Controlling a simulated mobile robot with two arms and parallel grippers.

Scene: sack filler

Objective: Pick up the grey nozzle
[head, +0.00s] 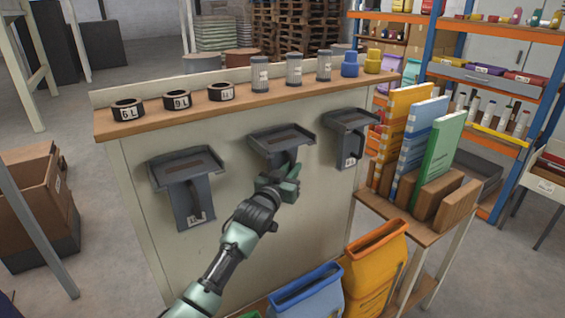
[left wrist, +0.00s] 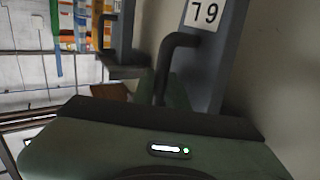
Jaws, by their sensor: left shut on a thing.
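Three dark grey wall-mounted pieces with tray-like tops hang on the pale panel: a left one (head: 185,170), a middle one (head: 283,141) and a right one (head: 350,125). I cannot tell for sure which grey thing is the nozzle. My left gripper (head: 289,178) is at the lower front of the middle piece, shut on its handle. In the left wrist view the dark bent handle (left wrist: 166,62) runs down behind my gripper body, beside a grey plate with a white number label (left wrist: 206,12). My right gripper is not in view.
The wooden ledge (head: 190,112) above bears black numbered rings (head: 176,101), grey cylinders (head: 294,69), and blue and yellow caps (head: 350,65). Orange (head: 375,268) and blue (head: 308,292) sacks stand open below right. A side table (head: 400,225) holds upright bags.

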